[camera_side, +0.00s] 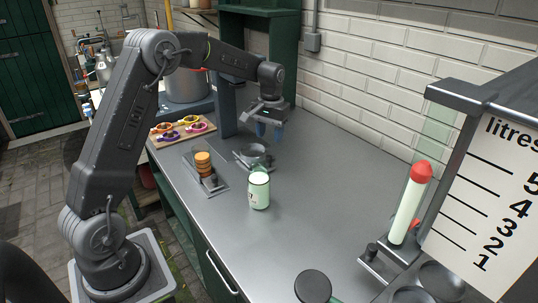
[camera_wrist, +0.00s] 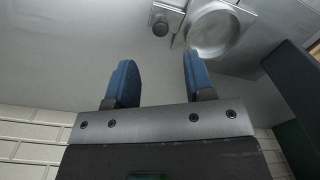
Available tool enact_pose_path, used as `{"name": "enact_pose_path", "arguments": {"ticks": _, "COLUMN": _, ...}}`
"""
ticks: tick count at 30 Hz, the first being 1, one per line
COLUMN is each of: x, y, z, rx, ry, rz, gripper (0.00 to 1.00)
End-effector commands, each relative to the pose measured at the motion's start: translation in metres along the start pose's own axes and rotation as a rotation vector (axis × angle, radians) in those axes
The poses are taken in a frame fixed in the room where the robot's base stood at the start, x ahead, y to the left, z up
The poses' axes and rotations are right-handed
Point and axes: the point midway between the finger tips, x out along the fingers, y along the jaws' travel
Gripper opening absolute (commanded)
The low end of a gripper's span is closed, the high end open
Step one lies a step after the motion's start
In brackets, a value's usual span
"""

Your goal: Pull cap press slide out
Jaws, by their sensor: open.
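My gripper (camera_side: 269,131) is open and empty, with its blue fingers pointing down above the grey bench. In the wrist view both fingers of my gripper (camera_wrist: 158,68) show apart with bare metal between them. A grey metal piece with a round dish, seemingly the cap press slide (camera_side: 247,155), lies low on the bench, left of and nearer than my gripper. In the wrist view the slide's round dish (camera_wrist: 213,30) is at the top, beyond the right finger. A small round knob (camera_wrist: 160,26) stands beside it. My fingers are apart from both. I cannot tell how far the slide is out.
A dark column (camera_side: 223,105) stands behind the slide. A glass jar with white contents (camera_side: 259,190) stands in front. A stack of brown discs (camera_side: 203,164) and a board of colourful pieces (camera_side: 183,128) are left. A red-topped tube (camera_side: 410,202) stands right. Open bench (camera_side: 325,185) lies between.

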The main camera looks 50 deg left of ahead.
Motion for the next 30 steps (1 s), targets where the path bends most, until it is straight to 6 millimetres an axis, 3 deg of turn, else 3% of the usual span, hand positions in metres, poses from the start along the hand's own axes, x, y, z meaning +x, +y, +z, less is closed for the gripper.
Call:
{"name": "enact_pose_path", "arguments": {"ticks": 6, "x": 0.045, "y": 0.000, "z": 0.000, "rx": -0.001, "ry": -0.003, "rz": 0.000, "gripper": 0.48}}
{"name": "enact_pose_path", "arguments": {"ticks": 12, "x": 0.071, "y": 0.000, "z": 0.000, "rx": -0.002, "ry": -0.001, "rz": 0.000, "gripper": 0.48}}
{"name": "enact_pose_path", "arguments": {"ticks": 25, "x": 0.081, "y": 0.000, "z": 0.000, "rx": -0.002, "ry": 0.001, "rz": 0.000, "gripper": 0.48}}
{"name": "enact_pose_path", "arguments": {"ticks": 30, "x": 0.081, "y": 0.000, "z": 0.000, "rx": -0.002, "ry": 0.001, "rz": 0.000, "gripper": 0.33}}
